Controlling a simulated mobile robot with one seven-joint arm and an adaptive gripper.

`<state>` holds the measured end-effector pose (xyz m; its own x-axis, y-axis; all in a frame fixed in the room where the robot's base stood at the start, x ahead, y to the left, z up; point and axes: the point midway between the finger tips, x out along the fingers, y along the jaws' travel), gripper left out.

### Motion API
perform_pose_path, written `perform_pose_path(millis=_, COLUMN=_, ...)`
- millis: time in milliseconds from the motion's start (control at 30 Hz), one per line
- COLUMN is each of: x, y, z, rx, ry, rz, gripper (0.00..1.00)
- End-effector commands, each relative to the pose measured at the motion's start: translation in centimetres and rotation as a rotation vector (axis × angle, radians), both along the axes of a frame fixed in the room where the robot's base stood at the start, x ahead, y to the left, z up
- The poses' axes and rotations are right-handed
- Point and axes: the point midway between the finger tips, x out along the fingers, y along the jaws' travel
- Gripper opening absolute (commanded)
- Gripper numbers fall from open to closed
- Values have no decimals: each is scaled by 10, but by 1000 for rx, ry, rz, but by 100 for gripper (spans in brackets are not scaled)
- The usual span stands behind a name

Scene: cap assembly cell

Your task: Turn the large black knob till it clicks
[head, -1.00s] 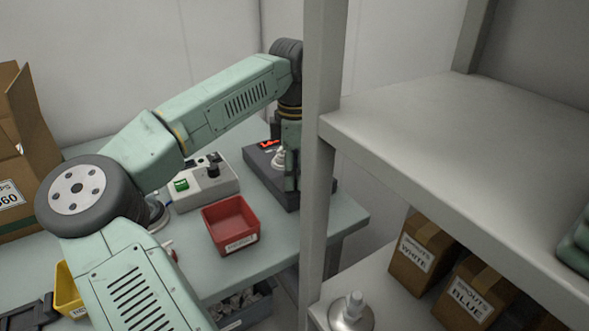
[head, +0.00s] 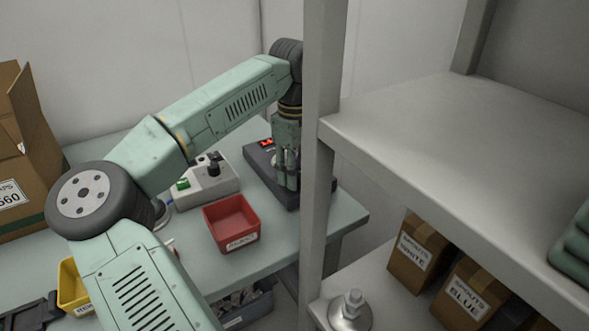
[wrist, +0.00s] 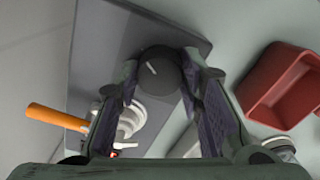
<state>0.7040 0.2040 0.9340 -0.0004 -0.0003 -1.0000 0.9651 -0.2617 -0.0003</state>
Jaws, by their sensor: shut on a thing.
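The large black knob (wrist: 158,66), with a white pointer mark, sits on a dark grey device (wrist: 95,45) in the wrist view. My gripper (wrist: 160,84) has one finger on each side of the knob and is shut on it. There the knob is hidden behind the fingers. A pale round fitting (wrist: 132,120) stands on the device beside the left finger in the wrist view.
A red bin (head: 232,230) and a light grey box (head: 205,190) with a green button and small black knob stand left of the device. A grey shelf post (head: 321,120) rises close to the right of my gripper. An orange rod (wrist: 55,117) shows in the wrist view.

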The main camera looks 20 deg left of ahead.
Motion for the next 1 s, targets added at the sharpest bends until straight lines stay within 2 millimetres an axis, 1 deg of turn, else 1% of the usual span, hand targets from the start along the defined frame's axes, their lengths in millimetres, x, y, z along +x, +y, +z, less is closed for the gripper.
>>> perform_pose_path(millis=533, x=1, y=0, z=1, rx=0, ry=-2, rz=-25, gripper=6)
perform_pose_path(millis=567, x=1, y=0, z=1, rx=1, ry=-2, rz=-24, gripper=35)
perform_pose_path(millis=833, x=0, y=0, z=0, rx=1, ry=-1, rz=-24, gripper=53)
perform_pose_path(millis=1000, x=0, y=0, z=0, rx=1, ry=0, rz=-24, gripper=54)
